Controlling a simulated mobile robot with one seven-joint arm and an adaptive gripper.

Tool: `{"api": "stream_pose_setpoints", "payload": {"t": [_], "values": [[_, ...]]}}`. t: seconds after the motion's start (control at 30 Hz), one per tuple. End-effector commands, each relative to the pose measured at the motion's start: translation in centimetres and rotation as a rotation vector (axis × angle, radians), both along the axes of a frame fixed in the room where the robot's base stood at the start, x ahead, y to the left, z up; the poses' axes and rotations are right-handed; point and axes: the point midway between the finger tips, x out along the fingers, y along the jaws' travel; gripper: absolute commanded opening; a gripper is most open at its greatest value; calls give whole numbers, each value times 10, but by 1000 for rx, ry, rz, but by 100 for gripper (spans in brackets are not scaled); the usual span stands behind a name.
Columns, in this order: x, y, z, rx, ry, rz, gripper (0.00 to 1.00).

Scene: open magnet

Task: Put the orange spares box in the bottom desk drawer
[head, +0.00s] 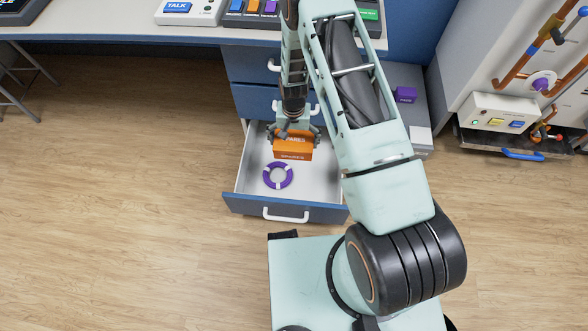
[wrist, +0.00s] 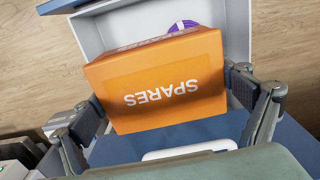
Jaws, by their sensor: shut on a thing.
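The orange spares box (head: 293,148) is held in my gripper (head: 293,136), which is shut on it. In the wrist view the box (wrist: 160,85) fills the middle, its lettering upside down, with a finger on its left and right sides. The bottom desk drawer (head: 322,187) is pulled open, with a white inside and a blue front. The box is over the drawer's opening; I cannot tell its exact height above the drawer floor. Part of the drawer's right side is hidden behind my arm.
A purple and white ring (head: 278,176) lies in the drawer, nearer the front than the box. Two closed drawers sit above, under the desktop (head: 120,34). A grey cabinet with a small purple box (head: 405,94) stands at right.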

Motion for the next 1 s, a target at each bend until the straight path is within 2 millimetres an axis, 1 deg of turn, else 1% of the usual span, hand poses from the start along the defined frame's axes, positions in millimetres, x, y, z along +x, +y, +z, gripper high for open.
{"api": "stream_pose_setpoints", "payload": {"t": [0.03,0.2,0.3,0.4,0.53,0.63,0.73,0.77,0.87,1.0], "values": [[1,5,-31,0,2,-6,59],[6,20,-92,2,0,-35,59],[7,28,-125,3,0,-52,59],[8,35,-151,4,1,-66,59],[9,42,-174,5,1,-80,59],[9,44,-182,6,-1,-87,59],[9,39,-188,6,-1,-92,59],[9,35,-190,5,1,-93,59],[7,15,-200,5,1,-97,59],[5,-20,-216,5,1,-98,59]]}}
